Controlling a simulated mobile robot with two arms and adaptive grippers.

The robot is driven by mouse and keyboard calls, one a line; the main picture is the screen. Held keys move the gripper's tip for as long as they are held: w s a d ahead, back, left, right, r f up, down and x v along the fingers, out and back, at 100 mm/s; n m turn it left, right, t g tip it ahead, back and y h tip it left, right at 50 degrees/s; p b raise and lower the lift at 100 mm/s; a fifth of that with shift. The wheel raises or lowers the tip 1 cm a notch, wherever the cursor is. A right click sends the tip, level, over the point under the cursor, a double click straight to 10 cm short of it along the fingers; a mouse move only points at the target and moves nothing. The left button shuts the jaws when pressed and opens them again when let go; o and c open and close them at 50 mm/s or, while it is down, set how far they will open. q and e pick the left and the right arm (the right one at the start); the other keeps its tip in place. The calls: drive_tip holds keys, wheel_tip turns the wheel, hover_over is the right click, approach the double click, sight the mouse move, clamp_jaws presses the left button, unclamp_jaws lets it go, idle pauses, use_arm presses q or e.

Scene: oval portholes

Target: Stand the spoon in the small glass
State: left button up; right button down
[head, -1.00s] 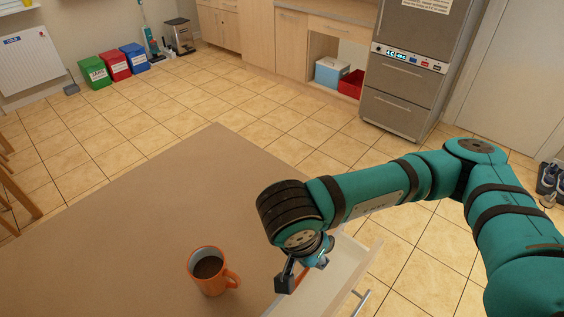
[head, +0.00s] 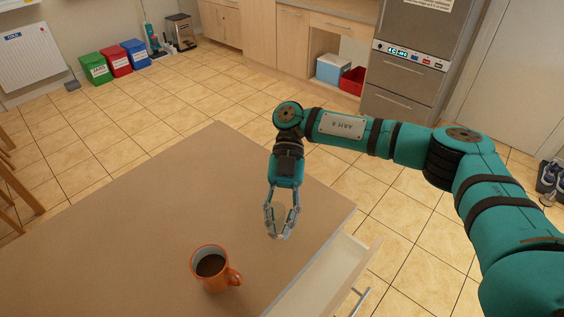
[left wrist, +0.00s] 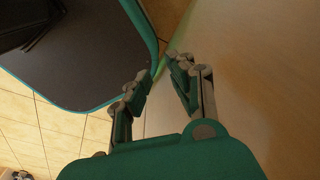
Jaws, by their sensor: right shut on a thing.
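My right gripper (head: 280,230) points down over the right part of the brown table, near its edge. Its fingers are shut on a pale, see-through thing between the tips, which looks like the small glass (head: 281,214); the fingers cover much of it, and its outline is faint. I see no spoon in either view. My left gripper (left wrist: 161,76) shows only in the left wrist view; its fingers stand apart with nothing visible between them.
An orange mug (head: 212,268) with dark drink stands on the table (head: 130,235), left of and nearer than the right gripper. An open drawer (head: 334,270) with a pale interior sticks out from the table's right edge. Most of the tabletop left of the mug is clear.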

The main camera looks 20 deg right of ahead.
drive_tip(key=w+d+r+m+t+y+p, duration=0.15)
drive_tip(key=w+d+m+t+y, duration=0.25)
drive_tip(key=w+m+t+y, duration=1.1)
wheel_tip(320, 180, down, 11)
drive_tip(key=s+h+b, duration=0.2)
drive_tip(key=b, duration=0.8)
drive_tip(key=shift+m+g, duration=0.3)
drive_tip(key=c, duration=1.4)
unclamp_jaws()
drive_tip(key=shift+d, duration=0.1)
